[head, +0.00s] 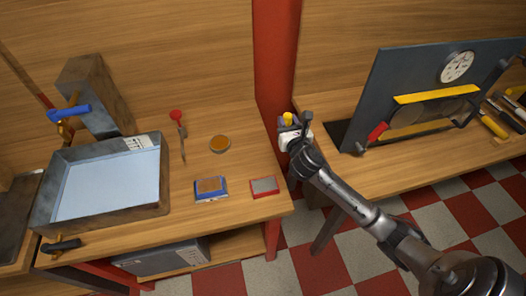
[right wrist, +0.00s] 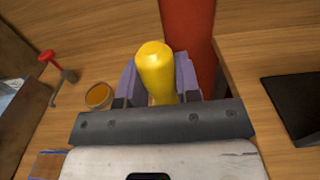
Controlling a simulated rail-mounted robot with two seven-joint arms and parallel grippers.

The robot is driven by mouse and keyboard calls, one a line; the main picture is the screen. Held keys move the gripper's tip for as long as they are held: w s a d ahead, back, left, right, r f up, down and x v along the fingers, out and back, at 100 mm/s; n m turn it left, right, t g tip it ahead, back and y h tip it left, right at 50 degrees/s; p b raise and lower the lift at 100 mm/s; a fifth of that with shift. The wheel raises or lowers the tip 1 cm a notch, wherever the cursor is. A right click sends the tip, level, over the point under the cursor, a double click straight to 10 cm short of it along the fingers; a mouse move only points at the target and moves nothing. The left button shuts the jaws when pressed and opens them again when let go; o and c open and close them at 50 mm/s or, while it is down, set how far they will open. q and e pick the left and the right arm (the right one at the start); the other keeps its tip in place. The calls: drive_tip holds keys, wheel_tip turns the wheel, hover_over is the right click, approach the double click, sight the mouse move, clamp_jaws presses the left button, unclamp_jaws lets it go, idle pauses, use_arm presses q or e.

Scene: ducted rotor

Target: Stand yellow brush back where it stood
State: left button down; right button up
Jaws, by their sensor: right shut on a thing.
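My right gripper (head: 290,125) is shut on the yellow brush, whose yellow end (head: 288,117) shows just above the fingers. In the right wrist view the rounded yellow handle of the brush (right wrist: 155,70) stands up between the two purple-grey fingers of the gripper (right wrist: 158,88). The rest of the brush is hidden by the gripper. The gripper is in front of the red post, at the gap between the two wooden benches. My left gripper does not show.
The left bench holds a metal tray of pale blue liquid (head: 161,196), a red-handled tool (head: 181,135), a round amber dish (head: 220,144), and blue (head: 211,189) and red (head: 264,186) boxes. A dark panel with a gauge (head: 385,85) stands on the right bench. The red post (head: 276,60) is close.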

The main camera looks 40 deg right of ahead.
drive_tip(key=w+a+f+b, duration=0.2)
drive_tip(key=w+f, duration=0.1)
drive_tip(key=w+a+f+b, duration=0.1)
drive_tip(key=w+f+b, duration=0.1)
drive_tip(key=w+f, duration=0.2)
drive_tip(key=w+a+f+b, duration=0.2)
drive_tip(key=w+f+b, duration=0.1)
drive_tip(key=f, duration=0.1)
drive_tip(key=shift+w+a, duration=0.3)
drive_tip(key=shift+w, duration=0.05)
drive_tip(key=shift+r, duration=0.1)
